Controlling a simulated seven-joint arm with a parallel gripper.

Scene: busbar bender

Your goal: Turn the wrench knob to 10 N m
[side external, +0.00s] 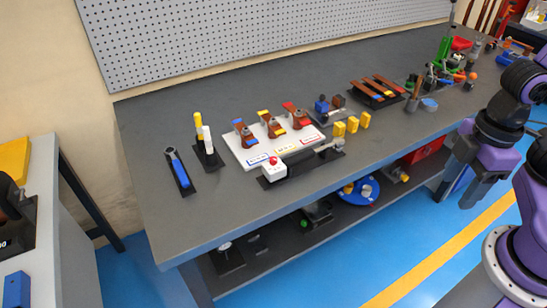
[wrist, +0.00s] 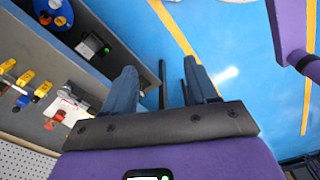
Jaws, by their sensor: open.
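A long dark tool with a grey metal end, which looks like the wrench (side external: 312,157), lies on a black base near the front edge of the bench. A white box (side external: 274,173) with a red round part (side external: 273,161) on top stands at its left end. I cannot tell which part is the knob, and no scale is readable. My gripper (wrist: 160,68) is open and empty in the wrist view, over the blue floor in front of the bench. It is away from the wrench.
Behind the wrench is a white board (side external: 243,155) with several brown clamps. Yellow blocks (side external: 352,125) stand to its right. A blue-handled tool (side external: 179,172) and white and yellow cylinders are left. The shelf below holds a blue disc (side external: 360,190). The bench's front-left is clear.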

